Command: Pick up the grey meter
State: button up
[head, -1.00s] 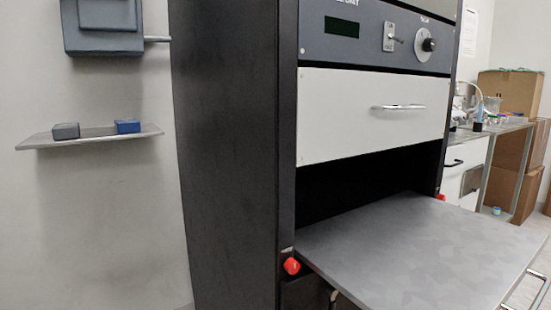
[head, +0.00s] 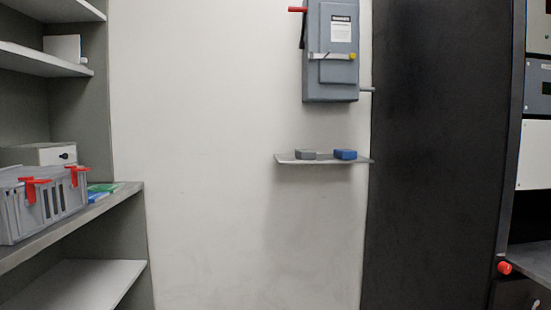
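A small grey block (head: 306,154), which looks like the grey meter, lies on the left part of a narrow wall shelf (head: 320,162). A similar blue block (head: 345,154) lies on the same shelf to its right, with a gap between them. Both are small in the head view, and their details cannot be made out. My gripper is not in the head view.
A grey switch box (head: 332,75) with a red handle hangs above the wall shelf. A tall black cabinet (head: 435,150) stands right of it. At left, deep shelves (head: 120,195) hold a grey crate (head: 12,215) with red clips. The wall between is bare.

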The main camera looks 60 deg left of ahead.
aim_at(301, 154)
jog(key=u, duration=1.45)
jog(key=i, duration=0.95)
jog(key=u, duration=0.35)
jog(key=k, duration=0.4)
jog(key=u, duration=1)
jog(key=i, duration=1.65)
jog(key=z, duration=0.85)
